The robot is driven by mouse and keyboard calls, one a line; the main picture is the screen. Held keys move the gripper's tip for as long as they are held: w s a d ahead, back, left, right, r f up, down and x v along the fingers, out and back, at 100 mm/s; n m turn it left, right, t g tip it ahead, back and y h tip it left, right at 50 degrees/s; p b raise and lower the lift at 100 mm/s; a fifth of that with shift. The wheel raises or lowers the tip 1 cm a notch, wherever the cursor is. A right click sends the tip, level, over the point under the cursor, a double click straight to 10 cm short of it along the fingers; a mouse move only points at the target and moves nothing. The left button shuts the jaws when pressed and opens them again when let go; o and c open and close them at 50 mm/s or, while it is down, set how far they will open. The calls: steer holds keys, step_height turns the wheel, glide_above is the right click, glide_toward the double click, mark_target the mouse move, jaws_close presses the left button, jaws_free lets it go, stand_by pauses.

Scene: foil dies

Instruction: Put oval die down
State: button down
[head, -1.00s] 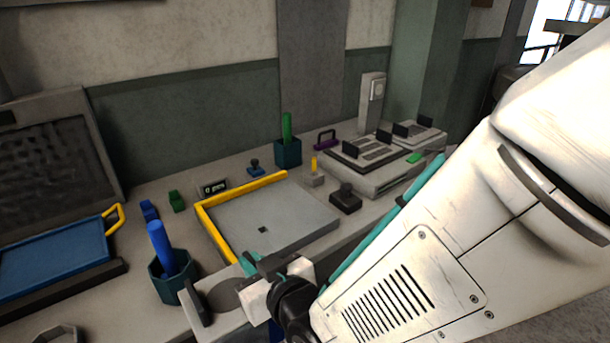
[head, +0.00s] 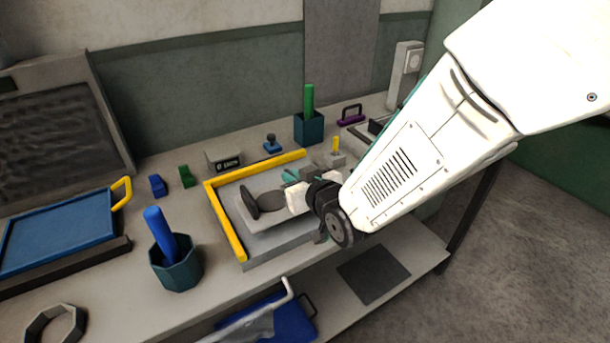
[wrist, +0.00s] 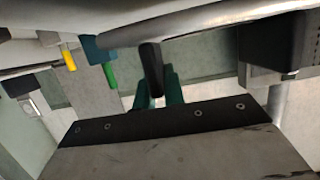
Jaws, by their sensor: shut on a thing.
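The grip itself is mostly hidden by my wrist. In the wrist view, a black upright piece (wrist: 151,66) stands by the teal fingers (wrist: 160,92).
A teal cup (head: 176,273) with a blue stick is at the left front. A blue tray (head: 60,240) lies farther left. A lower shelf (head: 400,258) shows.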

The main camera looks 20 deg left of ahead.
steer(key=shift+w, duration=0.55)
steer(key=shift+w+a+f, duration=0.1)
steer(key=shift+w+f, duration=0.15)
steer(key=shift+f, duration=0.65)
steer(key=shift+w+a+f, duration=0.1)
steer(key=shift+w+f, duration=0.15)
steer(key=shift+f, duration=0.65)
steer(key=shift+f, duration=0.1)
steer(key=c, duration=1.5)
jaws_free()
steer(key=shift+s+d, duration=0.1)
steer(key=v, duration=1.1)
steer(key=shift+s+d+r, duration=0.2)
steer(key=shift+d+r, duration=0.05)
